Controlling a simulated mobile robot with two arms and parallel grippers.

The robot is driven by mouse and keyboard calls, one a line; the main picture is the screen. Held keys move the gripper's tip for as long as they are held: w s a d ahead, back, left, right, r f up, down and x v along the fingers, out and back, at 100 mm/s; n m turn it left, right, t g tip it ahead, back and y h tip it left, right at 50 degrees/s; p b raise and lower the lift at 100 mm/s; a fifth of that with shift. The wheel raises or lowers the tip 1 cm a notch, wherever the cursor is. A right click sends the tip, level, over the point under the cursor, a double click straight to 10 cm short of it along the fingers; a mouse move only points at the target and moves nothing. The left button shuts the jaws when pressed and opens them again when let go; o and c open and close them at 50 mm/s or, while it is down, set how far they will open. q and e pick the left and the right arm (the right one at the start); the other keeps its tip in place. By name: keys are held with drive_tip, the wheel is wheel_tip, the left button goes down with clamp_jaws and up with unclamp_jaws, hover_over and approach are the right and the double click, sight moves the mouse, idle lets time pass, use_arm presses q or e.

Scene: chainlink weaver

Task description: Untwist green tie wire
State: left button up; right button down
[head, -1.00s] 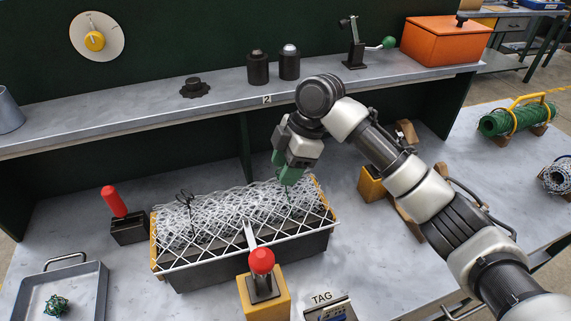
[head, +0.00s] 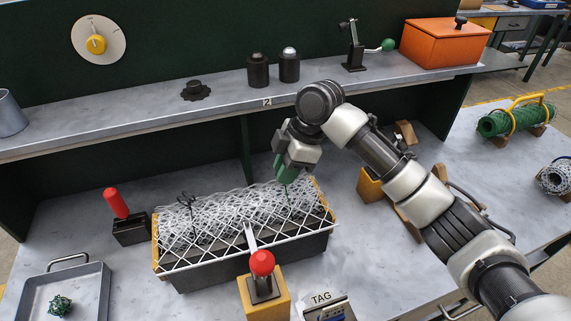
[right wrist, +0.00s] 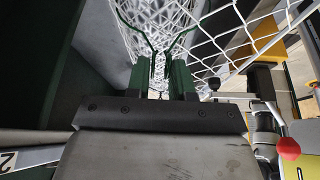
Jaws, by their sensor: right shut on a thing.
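The green tie wire (right wrist: 158,62) shows in the right wrist view as a dark green strand that spreads into a Y over the white mesh. My right gripper (right wrist: 160,85) has its green fingers shut on the wire's twisted tail. In the head view the right gripper (head: 286,180) points down over the right part of the chain-link mesh (head: 235,212), with a short piece of green wire (head: 287,193) below its tips. The mesh lies in a dark trough (head: 220,268). A dark tie wire (head: 187,203) stands on the mesh's left part. The left gripper is not in view.
A red-knobbed lever (head: 262,264) on a yellow block stands at the trough's front. A red-handled tool (head: 117,204) stands in a dark holder to its left. A tray (head: 93,290) holds a small green wire bundle (head: 60,304). The shelf (head: 150,124) runs behind.

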drive_tip(key=m+t+p, duration=0.1)
drive_tip(key=m+p, duration=0.2)
drive_tip(key=p, duration=0.1)
drive_tip(key=m+t+p, duration=0.1)
drive_tip(key=m+p, duration=0.2)
drive_tip(key=p, duration=0.2)
drive_tip(key=m+t+p, duration=0.1)
drive_tip(key=m+p, duration=0.1)
drive_tip(key=p, duration=0.2)
drive_tip(key=shift+s+r+m+h, duration=0.15)
drive_tip(key=shift+r+m+h, duration=0.15)
drive_tip(key=shift+r+m, duration=0.1)
drive_tip(key=shift+f+m+t+h+p, duration=0.3)
drive_tip(key=shift+m+t+p, duration=0.2)
drive_tip(key=shift+m+p, duration=0.7)
drive_tip(key=c, duration=1)
unclamp_jaws()
drive_tip(key=b+v, duration=0.2)
drive_tip(key=v, duration=0.8)
drive_tip(key=shift+s+d+r, duration=0.1)
drive_tip(key=shift+d+r, duration=0.05)
drive_tip(key=shift+r, duration=0.15)
